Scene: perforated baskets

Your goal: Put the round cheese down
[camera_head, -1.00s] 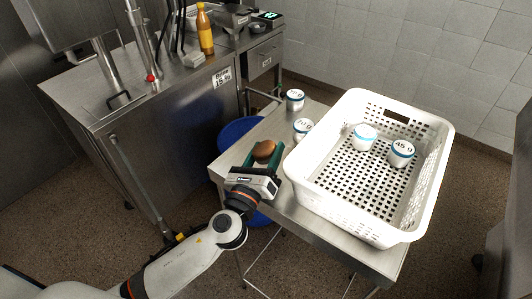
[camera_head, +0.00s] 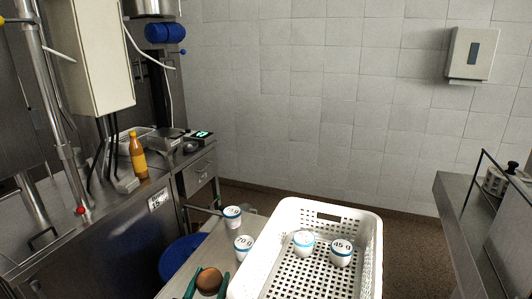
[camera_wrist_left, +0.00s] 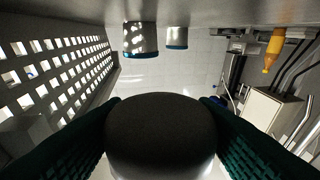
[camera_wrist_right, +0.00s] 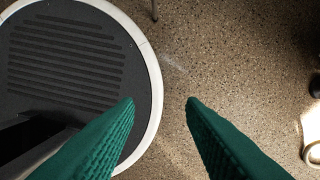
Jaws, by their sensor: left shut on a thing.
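The round cheese (camera_head: 209,281) is a brown, rounded piece at the bottom edge of the head view. My left gripper (camera_head: 208,284) is shut on it, with one green finger on each side. In the left wrist view the cheese (camera_wrist_left: 160,130) looks dark and fills the gap between the fingers. It is over the steel table (camera_head: 190,271), left of the white basket; I cannot tell whether it touches the table. My right gripper (camera_wrist_right: 160,105) shows only in its own wrist view, open and empty, with its fingers apart above the floor.
A white perforated basket (camera_head: 373,236) holds two labelled tubs, one (camera_head: 303,243) and another marked 45 g (camera_head: 341,253). Two more tubs, (camera_head: 232,217) and a 70 g one (camera_head: 243,248), stand on the table left of the basket. A blue bin (camera_head: 178,258) is beside the table.

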